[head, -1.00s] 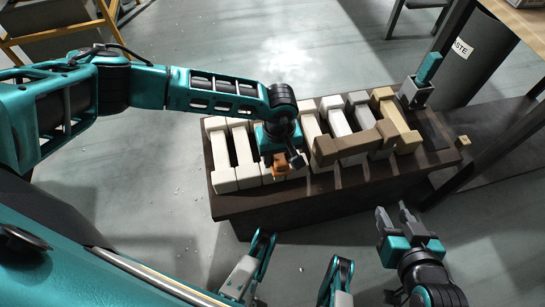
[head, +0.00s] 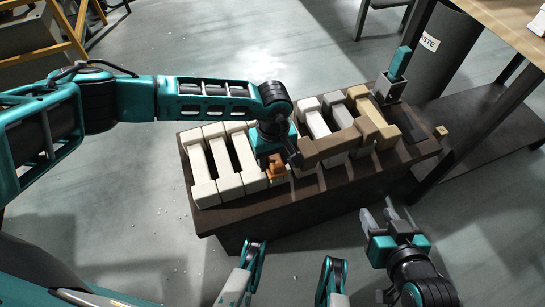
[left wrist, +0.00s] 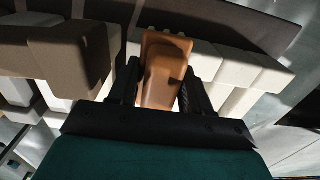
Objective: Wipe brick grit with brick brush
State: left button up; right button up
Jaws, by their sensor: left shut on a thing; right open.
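My left gripper (head: 281,163) is shut on an orange-brown block-like piece (head: 278,167), which I take to be the brick brush. In the left wrist view the same piece (left wrist: 164,70) sits between the two dark fingers. It is low over the row of pale bricks (head: 222,158) on the dark kiln car (head: 270,214), just left of a brown brick lying crosswise (head: 332,146). Whether it touches the bricks I cannot tell. I cannot make out grit on the bricks; the arm hides part of them. My right gripper (head: 379,217) is open and empty in front of the car.
A grey holder (head: 390,88) with a teal upright piece (head: 400,61) stands at the car's far right. A dark waste bin (head: 446,50) and a table (head: 500,25) are behind it. Pale specks lie on the floor left of the car. The floor in front is clear.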

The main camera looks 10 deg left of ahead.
pick_arm(q)
jog(key=shift+r+p, duration=2.05)
jog(key=shift+r, duration=1.15)
